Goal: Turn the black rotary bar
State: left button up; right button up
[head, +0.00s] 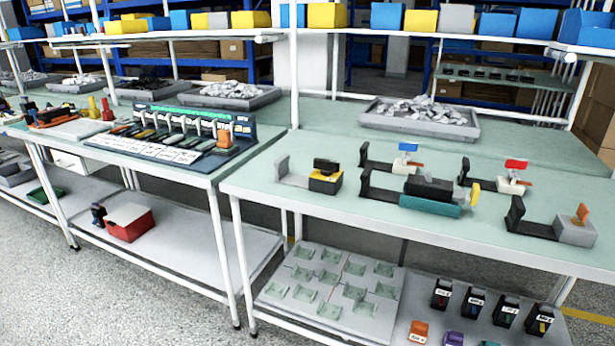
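Neither of my grippers is in the head view, and nothing touches the fixture.
A grey tray of parts (420,121) stands behind. The table's front left is clear.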

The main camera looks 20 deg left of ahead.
aim_at(327, 167)
jog(key=i+j, duration=0.5)
jog(key=j, duration=0.15)
jog(key=i+j, duration=0.5)
jog(key=j, duration=0.15)
jog(key=i+j, duration=0.5)
jog(key=j, duration=0.1)
